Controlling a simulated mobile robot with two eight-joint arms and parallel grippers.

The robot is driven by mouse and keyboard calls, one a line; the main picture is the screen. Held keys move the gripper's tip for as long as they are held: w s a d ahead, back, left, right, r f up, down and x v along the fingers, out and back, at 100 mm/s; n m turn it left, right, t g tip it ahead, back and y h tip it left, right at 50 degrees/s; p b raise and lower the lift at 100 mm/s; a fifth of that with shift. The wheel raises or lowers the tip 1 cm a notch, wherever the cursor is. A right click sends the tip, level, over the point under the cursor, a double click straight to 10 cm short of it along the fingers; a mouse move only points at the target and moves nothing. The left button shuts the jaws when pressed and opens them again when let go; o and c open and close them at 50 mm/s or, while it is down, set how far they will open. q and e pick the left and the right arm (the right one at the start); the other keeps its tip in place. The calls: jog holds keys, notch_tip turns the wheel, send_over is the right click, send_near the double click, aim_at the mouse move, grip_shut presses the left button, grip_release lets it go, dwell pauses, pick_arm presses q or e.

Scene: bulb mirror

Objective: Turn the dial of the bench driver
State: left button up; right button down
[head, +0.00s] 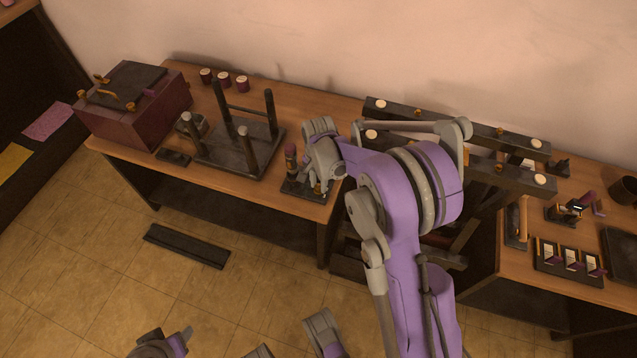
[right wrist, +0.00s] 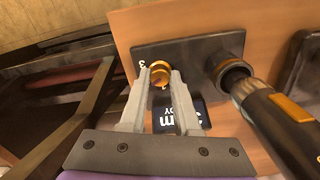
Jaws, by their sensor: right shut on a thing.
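The bench driver's dark base plate (head: 299,188) lies near the front edge of the left bench. A driver tool (head: 291,160) stands upright at its left end. In the right wrist view the driver (right wrist: 285,125) sits in a round dark socket (right wrist: 229,72), to the right of the dial. The brass dial (right wrist: 159,74) is on the plate, between the fingertips of my right gripper (right wrist: 161,79). My right gripper is shut on the dial, one finger at each side. In the head view my right wrist (head: 325,165) hides the dial. My left gripper is not clearly visible.
A dark stand with upright posts (head: 240,158) is left of the driver. A maroon box (head: 133,105) stands at the far left. Three small reels (head: 224,78) are at the back. A dark rail frame (head: 480,135) stands right of my arm.

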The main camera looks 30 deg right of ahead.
aim_at(318, 187)
jog(key=c, duration=0.6)
grip_release()
jog(key=shift+c, duration=0.2)
jog(key=shift+r, duration=0.1)
notch_tip(318, 187, up, 11)
jog(key=p, duration=0.2)
jog(key=shift+f, duration=0.2)
